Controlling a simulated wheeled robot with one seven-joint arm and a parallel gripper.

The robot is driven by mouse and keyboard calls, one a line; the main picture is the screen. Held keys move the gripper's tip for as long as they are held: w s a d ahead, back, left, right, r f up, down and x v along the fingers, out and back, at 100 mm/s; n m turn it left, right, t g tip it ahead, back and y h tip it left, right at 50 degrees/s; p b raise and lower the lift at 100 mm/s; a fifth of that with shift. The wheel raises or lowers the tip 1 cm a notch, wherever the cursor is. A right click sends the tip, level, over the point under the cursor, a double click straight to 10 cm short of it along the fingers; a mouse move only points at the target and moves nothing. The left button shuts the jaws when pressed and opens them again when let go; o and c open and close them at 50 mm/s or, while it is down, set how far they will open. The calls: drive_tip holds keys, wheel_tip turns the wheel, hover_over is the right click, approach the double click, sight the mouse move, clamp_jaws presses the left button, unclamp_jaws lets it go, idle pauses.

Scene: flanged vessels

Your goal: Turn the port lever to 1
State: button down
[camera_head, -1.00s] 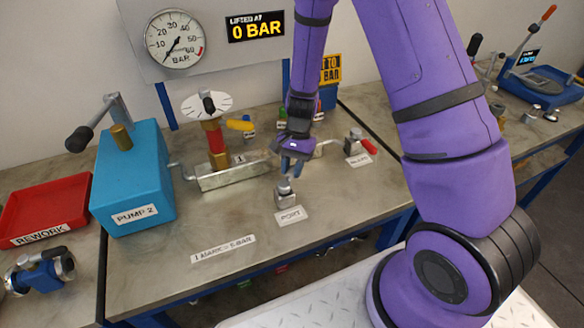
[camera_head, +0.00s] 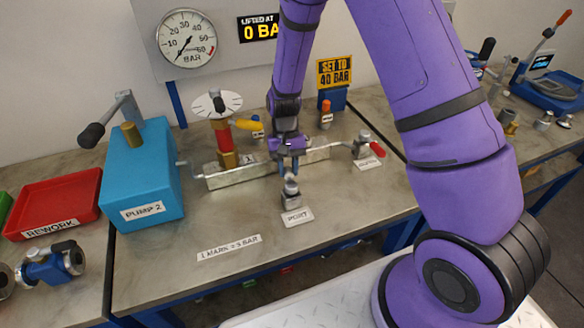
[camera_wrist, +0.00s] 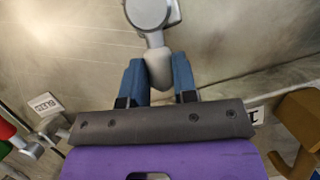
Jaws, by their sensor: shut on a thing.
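The port valve (camera_head: 291,198) is a small grey metal block behind the PORT label (camera_head: 297,218) on the bench. It also shows at the top of the wrist view as a round grey cap (camera_wrist: 149,12) with a tapered lever (camera_wrist: 157,66) pointing toward my gripper. My gripper (camera_head: 290,168) is above and just behind the port valve. In the wrist view my gripper's blue fingers (camera_wrist: 160,82) stand on both sides of the lever and are shut on it. In the head view the lever is mostly hidden by the fingers.
A metal manifold block (camera_head: 235,178) with a red and brass valve (camera_head: 224,140) stands left of my gripper. A red-handled valve (camera_head: 364,148) stands to the right. The blue pump (camera_head: 142,175) is at left. A gauge (camera_head: 186,38) reads near zero.

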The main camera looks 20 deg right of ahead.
drive_tip(key=shift+a+n, duration=0.25)
drive_tip(key=shift+n, duration=0.15)
drive_tip(key=shift+w, duration=0.1)
drive_tip(key=c, duration=0.9)
unclamp_jaws()
drive_tip(key=shift+r, duration=0.1)
drive_tip(key=shift+w+r, duration=0.15)
drive_tip(key=shift+r, duration=0.15)
drive_tip(key=w, duration=0.4)
drive_tip(key=w+d, duration=0.1)
drive_tip(key=w, duration=0.7)
drive_tip(key=shift+d+r, duration=0.15)
drive_tip(key=shift+d, duration=0.1)
